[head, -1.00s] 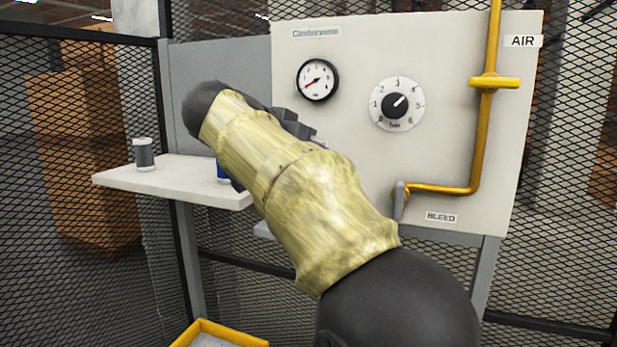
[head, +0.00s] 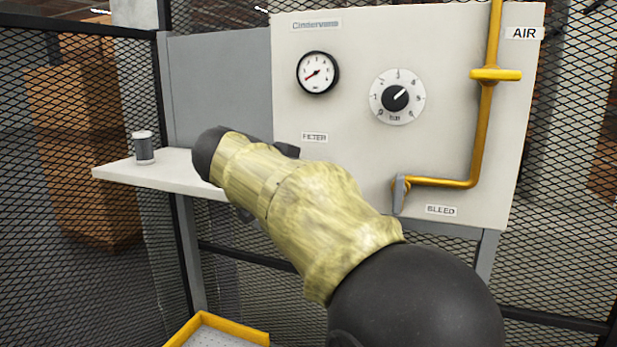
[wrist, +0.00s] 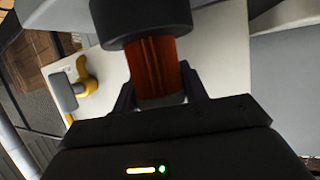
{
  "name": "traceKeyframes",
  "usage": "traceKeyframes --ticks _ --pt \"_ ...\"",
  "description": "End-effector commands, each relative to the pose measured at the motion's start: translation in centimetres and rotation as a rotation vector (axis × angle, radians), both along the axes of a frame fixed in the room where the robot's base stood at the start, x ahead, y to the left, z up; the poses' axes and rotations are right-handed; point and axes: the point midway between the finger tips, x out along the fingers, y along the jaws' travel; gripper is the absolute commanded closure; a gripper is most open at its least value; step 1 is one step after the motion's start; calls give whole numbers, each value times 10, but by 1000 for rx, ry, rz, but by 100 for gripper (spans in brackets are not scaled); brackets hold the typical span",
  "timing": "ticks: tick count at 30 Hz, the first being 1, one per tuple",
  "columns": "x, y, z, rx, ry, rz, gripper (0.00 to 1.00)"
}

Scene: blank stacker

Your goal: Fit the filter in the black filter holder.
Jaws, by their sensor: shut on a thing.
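In the wrist view my gripper (wrist: 160,88) is shut on an orange-red ribbed cylinder, the filter (wrist: 157,68). A black round rim (wrist: 142,22), which looks like the filter holder, covers the filter's far end at the top of that view. I cannot tell whether the filter is inside the holder or only behind its rim in line of sight. In the head view my own arm hides the filter, the holder and the jaws. The FILTER label (head: 314,137) shows on the panel just above my arm.
A grey canister with pale ends (head: 143,148) stands on the white shelf (head: 150,177) at left. The cream panel (head: 350,140) carries a gauge (head: 317,73), a dial (head: 397,98) and a yellow pipe (head: 482,130) with a bleed lever (head: 400,193). A yellow-edged tray (head: 235,331) sits low in front.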

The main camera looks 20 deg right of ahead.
Motion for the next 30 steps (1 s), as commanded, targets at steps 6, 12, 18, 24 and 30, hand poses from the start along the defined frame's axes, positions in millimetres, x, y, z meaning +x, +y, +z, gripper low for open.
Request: traceKeyframes --ticks 6,12,18,24,30 --pt "1 -1 -1 0 -2 1 83" --pt "1 -1 -4 -1 -1 0 83" --pt "1 -1 -4 -1 -1 0 48" --pt "1 -1 -3 0 -1 0 48" --pt "-7 11 3 0 -4 2 48"
